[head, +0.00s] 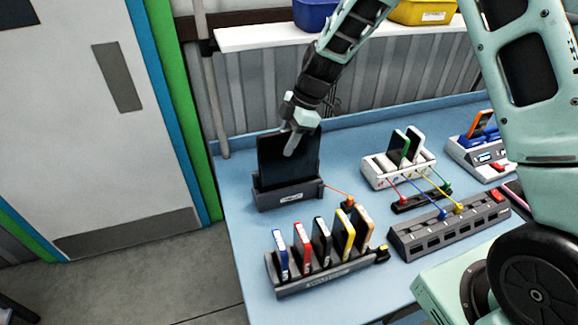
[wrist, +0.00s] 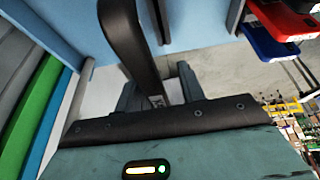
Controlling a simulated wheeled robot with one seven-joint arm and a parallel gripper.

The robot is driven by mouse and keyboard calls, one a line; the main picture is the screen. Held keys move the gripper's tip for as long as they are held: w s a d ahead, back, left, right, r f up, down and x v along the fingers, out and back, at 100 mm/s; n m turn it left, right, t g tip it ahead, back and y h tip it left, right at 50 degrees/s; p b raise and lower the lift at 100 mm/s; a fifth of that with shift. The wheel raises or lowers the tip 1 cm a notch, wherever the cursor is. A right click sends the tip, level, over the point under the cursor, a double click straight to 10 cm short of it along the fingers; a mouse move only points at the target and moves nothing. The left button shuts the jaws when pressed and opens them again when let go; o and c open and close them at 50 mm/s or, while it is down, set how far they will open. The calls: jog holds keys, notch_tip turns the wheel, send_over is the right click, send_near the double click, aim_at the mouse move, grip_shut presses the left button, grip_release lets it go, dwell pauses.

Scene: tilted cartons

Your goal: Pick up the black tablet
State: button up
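The black tablet (head: 303,160) stands upright, leaning slightly back, in a dark grey dock (head: 288,195) at the left of the blue table. My gripper (head: 291,140) is at the tablet's upper edge in the head view, with a pale finger overlapping its front face. The far finger is hidden, and I cannot tell whether the gripper touches the tablet. In the wrist view, the gripper's dark crossbar fills the lower middle, and a dark curved piece rises above it.
A rack (head: 325,272) of several coloured slim devices stands in front. A white dock (head: 388,170), a grey cable hub (head: 440,232) and a grey-white dock (head: 478,160) lie to the right. Blue and yellow bins stand on a shelf (head: 262,36) behind.

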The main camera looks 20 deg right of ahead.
grip_shut()
jog(key=shift+r, duration=0.2)
jog(key=shift+r+p, duration=0.3)
jog(key=shift+p, duration=0.3)
notch_tip(320, 180, up, 6)
jog(key=b, duration=0.3)
jog(key=shift+s+r, duration=0.1)
jog(key=shift+r, duration=0.05)
jog(key=shift+d+r+b, duration=0.1)
jog(key=shift+d+b, duration=0.1)
jog(key=shift+b, duration=0.1)
jog(key=s+d+b, duration=0.1)
jog(key=d+b, duration=0.4)
jog(key=d, duration=0.8)
jog(key=shift+s+d+b, duration=0.25)
jog(key=shift+s+b, duration=0.05)
jog(key=shift+s, duration=0.05)
